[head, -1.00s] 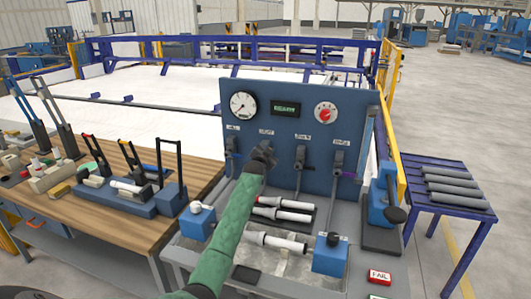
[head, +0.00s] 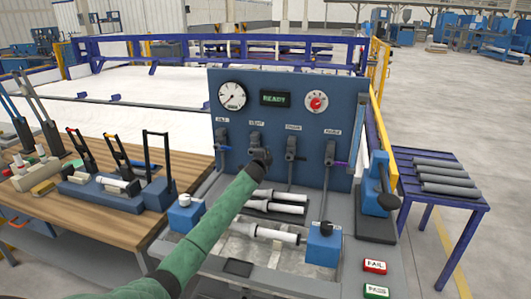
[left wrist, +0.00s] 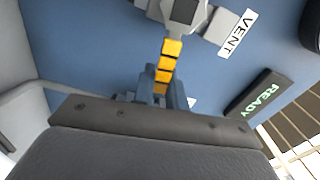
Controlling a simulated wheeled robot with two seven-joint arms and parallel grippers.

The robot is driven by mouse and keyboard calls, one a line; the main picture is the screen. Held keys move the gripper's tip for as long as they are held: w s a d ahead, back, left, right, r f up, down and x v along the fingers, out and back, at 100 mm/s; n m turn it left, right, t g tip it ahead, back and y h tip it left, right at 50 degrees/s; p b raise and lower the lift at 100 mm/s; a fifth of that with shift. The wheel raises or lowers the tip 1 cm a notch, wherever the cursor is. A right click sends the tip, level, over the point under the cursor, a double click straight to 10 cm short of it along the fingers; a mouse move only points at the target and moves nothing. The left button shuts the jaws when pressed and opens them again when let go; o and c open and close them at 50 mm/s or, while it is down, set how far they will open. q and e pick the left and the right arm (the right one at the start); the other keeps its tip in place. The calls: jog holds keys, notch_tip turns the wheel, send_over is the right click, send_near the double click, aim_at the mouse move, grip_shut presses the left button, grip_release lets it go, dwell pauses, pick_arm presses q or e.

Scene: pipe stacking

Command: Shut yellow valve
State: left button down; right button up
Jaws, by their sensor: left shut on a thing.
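The yellow valve (head: 255,141) is on the blue panel under the second label from the left. In the left wrist view its handle (left wrist: 171,60), yellow with dark bands, runs from the grey valve body to my fingers, beside a VENT label. My left gripper (head: 262,158) is at the handle, just below the valve body in the head view. It is shut on the handle, and the fingertips (left wrist: 155,97) hide its end. The arm hides part of the panel below. My right gripper is not in view.
Other valves stand left (head: 223,143) and right (head: 291,148) of it on the panel. A gauge (head: 232,95), a READY display (head: 275,99) and a red dial (head: 316,101) sit above. Pale pipes (head: 272,235) lie on the bench below. A blue rack table (head: 440,190) stands right.

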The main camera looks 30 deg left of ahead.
pick_arm(q)
jog(key=shift+d+f+m, duration=0.1)
jog(key=shift+f+m, duration=0.55)
jog(key=shift+m, duration=0.15)
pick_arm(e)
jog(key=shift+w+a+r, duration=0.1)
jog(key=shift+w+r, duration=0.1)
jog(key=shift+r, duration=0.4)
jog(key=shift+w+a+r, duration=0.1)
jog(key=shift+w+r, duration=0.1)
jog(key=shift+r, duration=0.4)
pick_arm(q)
jog(key=c, duration=1.4)
grip_release()
jog(key=shift+c, duration=0.2)
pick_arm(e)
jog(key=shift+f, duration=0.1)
